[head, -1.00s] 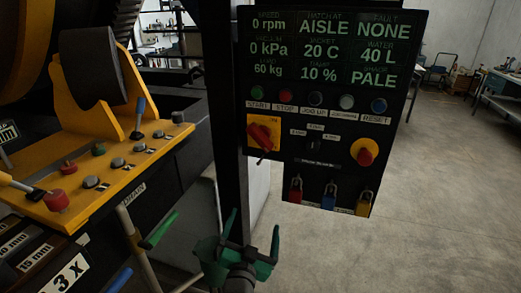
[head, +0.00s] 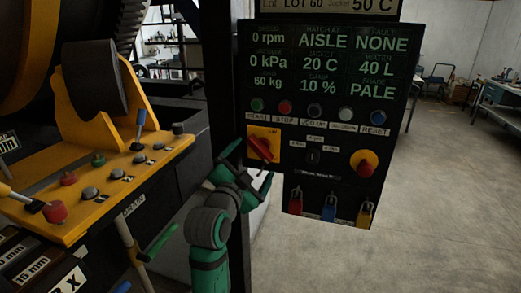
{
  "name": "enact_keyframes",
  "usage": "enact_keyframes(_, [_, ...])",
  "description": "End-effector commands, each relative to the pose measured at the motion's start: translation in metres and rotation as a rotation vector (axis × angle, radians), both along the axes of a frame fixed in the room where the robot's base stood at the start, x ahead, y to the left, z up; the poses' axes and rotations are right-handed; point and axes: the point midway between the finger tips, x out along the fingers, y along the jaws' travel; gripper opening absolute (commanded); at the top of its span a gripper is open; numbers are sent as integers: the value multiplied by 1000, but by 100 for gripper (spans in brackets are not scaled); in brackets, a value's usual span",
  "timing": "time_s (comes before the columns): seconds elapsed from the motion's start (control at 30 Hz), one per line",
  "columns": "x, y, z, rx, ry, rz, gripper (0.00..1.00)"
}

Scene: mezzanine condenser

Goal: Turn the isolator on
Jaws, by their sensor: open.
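The isolator (head: 262,145) is a red rotary handle on a yellow square plate at the left of the black control panel (head: 400,140). Its handle lies tilted, from upper left to lower right. My green gripper (head: 252,168) is open just below and left of the isolator, its fingers pointing up toward it. One finger is by the plate's left edge and the other is below the handle's lower right end. I cannot tell whether either finger touches the handle. The small labels on the plate are too small to read.
A row of buttons (head: 315,111) sits above the isolator. A red knob on a yellow disc (head: 364,164) is at right. Several padlocks (head: 328,207) hang along the panel's bottom. A yellow console (head: 110,185) with levers stands at left. Open floor (head: 450,200) lies at right.

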Motion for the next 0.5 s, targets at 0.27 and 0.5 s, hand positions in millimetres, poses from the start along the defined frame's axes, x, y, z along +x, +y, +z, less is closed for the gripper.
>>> enact_keyframes(0.27, [47,-17,0,0,-1,-2,97])
enact_keyframes(0.5, [72,-25,0,0,0,-1,97])
